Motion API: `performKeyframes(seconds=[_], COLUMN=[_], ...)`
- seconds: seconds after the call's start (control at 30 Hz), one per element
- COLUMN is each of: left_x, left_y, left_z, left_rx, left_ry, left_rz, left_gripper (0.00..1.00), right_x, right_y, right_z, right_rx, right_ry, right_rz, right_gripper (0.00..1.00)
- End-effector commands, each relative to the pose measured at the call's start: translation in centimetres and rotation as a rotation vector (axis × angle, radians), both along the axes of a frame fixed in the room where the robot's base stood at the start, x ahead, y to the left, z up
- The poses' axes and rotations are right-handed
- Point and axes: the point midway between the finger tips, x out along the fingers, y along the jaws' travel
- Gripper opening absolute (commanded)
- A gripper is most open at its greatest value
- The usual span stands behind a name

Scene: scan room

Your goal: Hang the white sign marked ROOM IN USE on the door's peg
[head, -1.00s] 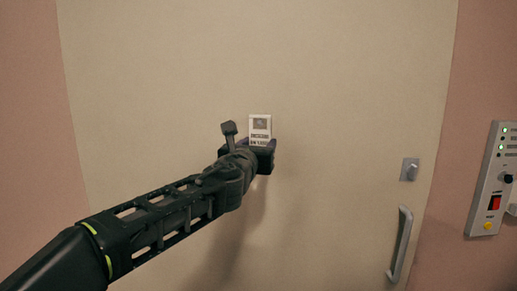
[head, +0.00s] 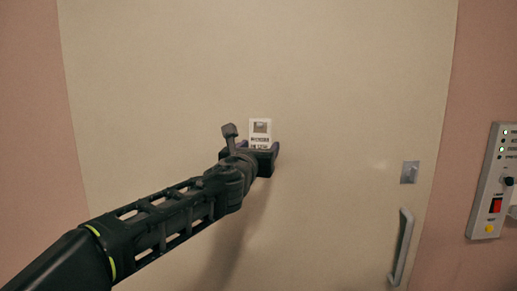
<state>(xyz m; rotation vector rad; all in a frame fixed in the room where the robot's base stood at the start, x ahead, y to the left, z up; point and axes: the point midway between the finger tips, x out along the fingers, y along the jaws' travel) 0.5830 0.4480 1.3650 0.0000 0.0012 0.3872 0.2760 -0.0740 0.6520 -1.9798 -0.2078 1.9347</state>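The white sign (head: 260,138) is small in the head view, upright and face-on against the cream door (head: 340,80). It has a square opening near its top and dark lettering, too small to read fully. My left gripper (head: 259,147) is at the sign's lower part, its fingers spread apart on either side of it. The gripper looks open, and the sign stays up between the fingers. The peg cannot be made out; whether it passes through the sign's opening is too small to tell. The sign's bottom edge is hidden by the gripper. My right gripper is out of view.
A door handle (head: 402,246) and a small latch plate (head: 410,172) are at the door's right side. A control panel (head: 490,185) with lights and a red switch is on the pink wall at the far right. The door around the sign is clear.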

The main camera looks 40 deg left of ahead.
Motion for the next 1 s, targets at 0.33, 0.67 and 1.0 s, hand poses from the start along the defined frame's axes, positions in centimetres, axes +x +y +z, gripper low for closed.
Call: performKeyframes(seconds=[0.33, 0.67, 1.0], left_x=[-0.1, -0.6, -5.2], left_y=[0.2, 0.1, -2.1], left_z=[0.0, 0.0, 0.0], left_rx=[0.000, -0.001, 0.001], left_ry=[0.000, 0.000, -0.002], left_rz=[0.005, 0.007, 0.002], left_gripper=[0.75, 0.75, 0.75], right_x=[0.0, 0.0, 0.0], right_y=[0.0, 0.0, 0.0], right_z=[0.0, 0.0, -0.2], right_rx=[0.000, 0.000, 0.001], right_ry=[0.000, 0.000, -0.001], right_rz=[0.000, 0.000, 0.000], right_gripper=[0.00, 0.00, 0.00])
